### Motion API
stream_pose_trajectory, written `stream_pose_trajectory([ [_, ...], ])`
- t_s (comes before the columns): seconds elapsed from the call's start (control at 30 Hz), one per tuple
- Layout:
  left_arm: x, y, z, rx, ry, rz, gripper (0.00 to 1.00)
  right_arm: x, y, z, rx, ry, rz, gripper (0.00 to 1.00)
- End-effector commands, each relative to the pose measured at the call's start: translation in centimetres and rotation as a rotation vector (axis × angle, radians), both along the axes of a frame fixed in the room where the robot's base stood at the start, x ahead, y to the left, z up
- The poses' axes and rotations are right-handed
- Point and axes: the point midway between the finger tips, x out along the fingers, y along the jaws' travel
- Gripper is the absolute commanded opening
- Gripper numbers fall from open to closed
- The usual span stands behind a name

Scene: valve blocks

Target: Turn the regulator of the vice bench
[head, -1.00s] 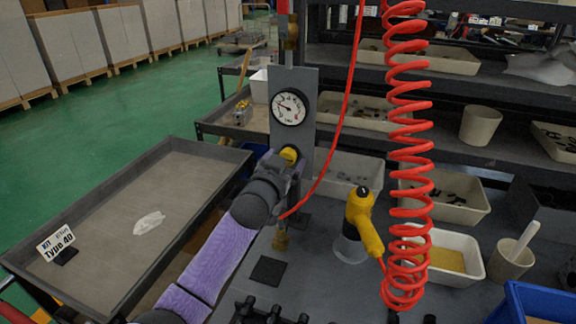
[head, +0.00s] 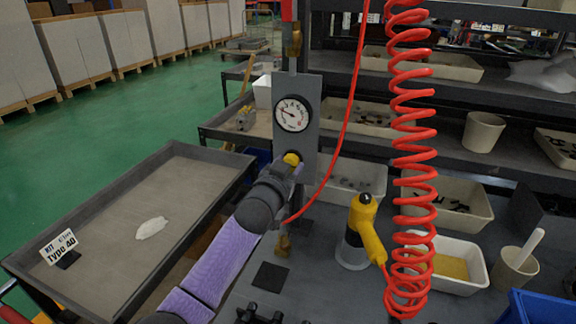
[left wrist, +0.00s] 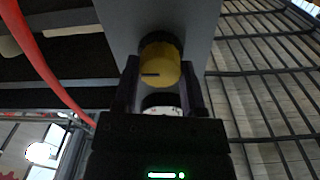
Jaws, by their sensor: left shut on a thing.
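The regulator is a yellow knob (head: 291,159) low on a grey upright panel (head: 312,104), below a round white pressure gauge (head: 292,114). My left gripper (head: 284,170) reaches up to it from the lower left and covers part of it. In the left wrist view the yellow knob (left wrist: 160,64), with a dark mark on its face, sits between the two dark fingers of my left gripper (left wrist: 160,82). The gripper is shut on the knob. The gauge's dark needle points to the left. My right gripper is out of view.
A red hose (head: 345,130) hangs right of the panel, with a red coiled hose (head: 413,150) further right. A yellow-black tool (head: 367,228) stands on the dark bench. A grey tray table (head: 200,178) with a white piece (head: 151,228) lies to the left.

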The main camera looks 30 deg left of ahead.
Motion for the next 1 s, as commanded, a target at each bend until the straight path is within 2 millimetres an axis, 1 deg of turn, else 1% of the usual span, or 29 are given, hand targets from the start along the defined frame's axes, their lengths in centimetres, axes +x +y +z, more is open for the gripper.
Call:
stream_pose_trajectory([
  [0.17,0.0,0.0,0.2,0.089,0.022,-0.001,0.0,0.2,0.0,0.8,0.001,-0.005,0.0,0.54],
  [0.5,0.0,-0.1,0.2,0.365,0.087,-0.001,0.0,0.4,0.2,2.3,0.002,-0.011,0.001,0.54],
  [0.8,0.0,-0.1,0.1,0.577,0.138,0.0,0.0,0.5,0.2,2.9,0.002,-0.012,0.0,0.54],
  [1.0,0.0,-0.1,0.0,0.67,0.161,-0.001,0.0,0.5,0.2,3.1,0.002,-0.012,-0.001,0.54],
])
